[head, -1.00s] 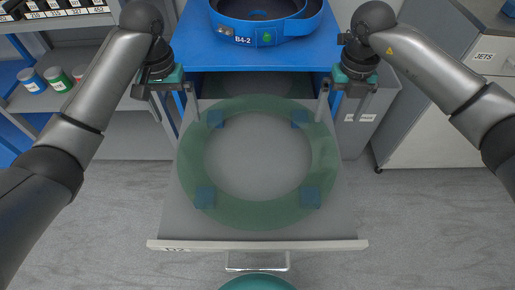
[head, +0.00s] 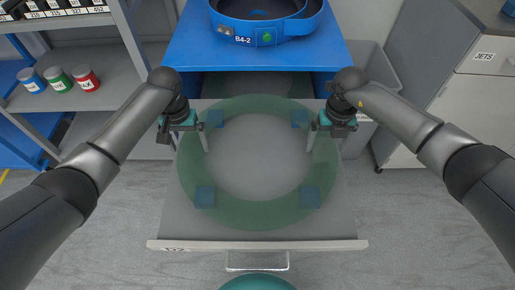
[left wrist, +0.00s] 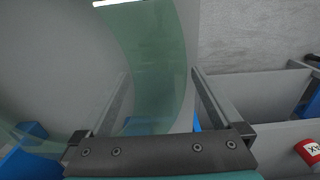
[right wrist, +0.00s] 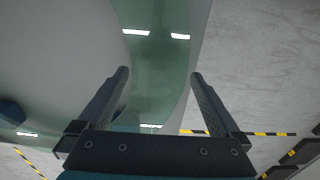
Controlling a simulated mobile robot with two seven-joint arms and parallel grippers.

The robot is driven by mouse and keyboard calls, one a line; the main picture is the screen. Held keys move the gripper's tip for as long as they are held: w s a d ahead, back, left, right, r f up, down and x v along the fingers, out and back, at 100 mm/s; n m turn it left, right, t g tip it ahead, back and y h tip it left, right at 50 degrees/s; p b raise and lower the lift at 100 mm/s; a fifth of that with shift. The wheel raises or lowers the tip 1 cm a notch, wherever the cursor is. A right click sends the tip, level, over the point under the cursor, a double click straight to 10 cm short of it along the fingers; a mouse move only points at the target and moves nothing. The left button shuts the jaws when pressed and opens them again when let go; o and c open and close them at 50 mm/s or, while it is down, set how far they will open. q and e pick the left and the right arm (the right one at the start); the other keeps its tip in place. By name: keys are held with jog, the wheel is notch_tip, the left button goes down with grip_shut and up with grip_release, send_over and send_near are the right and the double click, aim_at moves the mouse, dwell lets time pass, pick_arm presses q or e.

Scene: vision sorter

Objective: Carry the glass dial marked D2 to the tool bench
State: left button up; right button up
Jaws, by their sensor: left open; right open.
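A green, see-through glass ring (head: 257,215) lies in an open drawer marked D2 (head: 345,225), over several blue pads (head: 205,197). My left gripper (head: 190,150) is open at the ring's left edge; in the left wrist view its fingers (left wrist: 160,95) lie on either side of the glass band (left wrist: 155,60). My right gripper (head: 325,145) is open at the ring's right edge; in the right wrist view its fingers (right wrist: 160,90) lie on either side of the band (right wrist: 160,60). I cannot tell whether the fingers touch the glass.
A blue cabinet top (head: 190,60) behind the drawer carries a blue round holder marked B4-2 (head: 262,30). Grey shelves with paint jars (head: 58,79) stand at left, a white cabinet marked JETS (head: 470,85) at right. The floor (head: 420,220) beside the drawer is clear.

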pick_arm(q)
grip_shut()
pick_arm(e)
grip_shut()
dwell(0.4)
pick_arm(q)
jog(key=shift+w+r, duration=0.15)
jog(key=shift+r, duration=0.05)
pick_arm(e)
jog(key=shift+w+r, duration=0.1)
jog(key=shift+r, duration=0.1)
